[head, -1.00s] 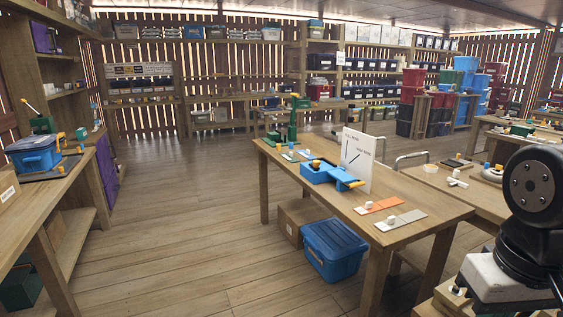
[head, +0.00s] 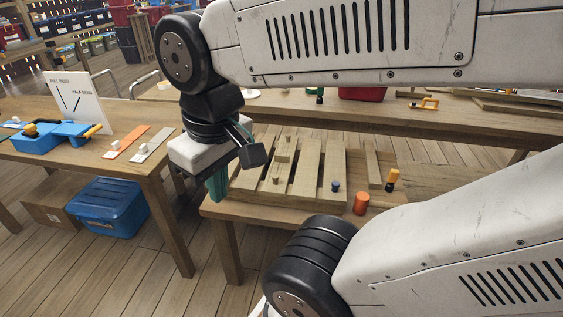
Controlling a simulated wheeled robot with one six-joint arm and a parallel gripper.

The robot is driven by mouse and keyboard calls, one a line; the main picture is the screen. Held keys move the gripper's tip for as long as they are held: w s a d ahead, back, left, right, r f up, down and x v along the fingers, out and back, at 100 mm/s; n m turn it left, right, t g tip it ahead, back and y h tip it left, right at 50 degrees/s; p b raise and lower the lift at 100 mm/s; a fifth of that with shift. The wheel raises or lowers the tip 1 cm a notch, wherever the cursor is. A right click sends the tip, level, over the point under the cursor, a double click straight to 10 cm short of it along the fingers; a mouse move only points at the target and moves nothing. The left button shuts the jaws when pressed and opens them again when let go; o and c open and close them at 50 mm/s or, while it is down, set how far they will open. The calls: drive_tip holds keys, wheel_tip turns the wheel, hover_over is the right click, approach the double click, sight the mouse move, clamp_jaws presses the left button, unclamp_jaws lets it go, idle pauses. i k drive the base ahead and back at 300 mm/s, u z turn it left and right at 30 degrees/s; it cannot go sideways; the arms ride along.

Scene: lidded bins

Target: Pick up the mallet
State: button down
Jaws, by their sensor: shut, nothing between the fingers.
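I cannot make out a mallet for certain in the head view. My gripper (head: 217,188), below its white wrist block, hangs at the left end of a low wooden table (head: 265,212). It is shut and empty. A teal piece shows at its lower end, and I cannot tell whether it is part of the gripper. On the table, right of the gripper, lie wooden slats (head: 306,170) with small pegs. My arm hides part of the scene.
A workbench (head: 150,160) at the left holds a blue device (head: 65,135), a white sign (head: 80,100) and orange and grey strips. A blue lidded bin (head: 105,207) and a cardboard box (head: 47,202) stand beneath. Another long bench (head: 440,122) runs behind. Floor shows at lower left.

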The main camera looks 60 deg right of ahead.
sight(361, 202)
drive_tip(key=z, duration=1.4)
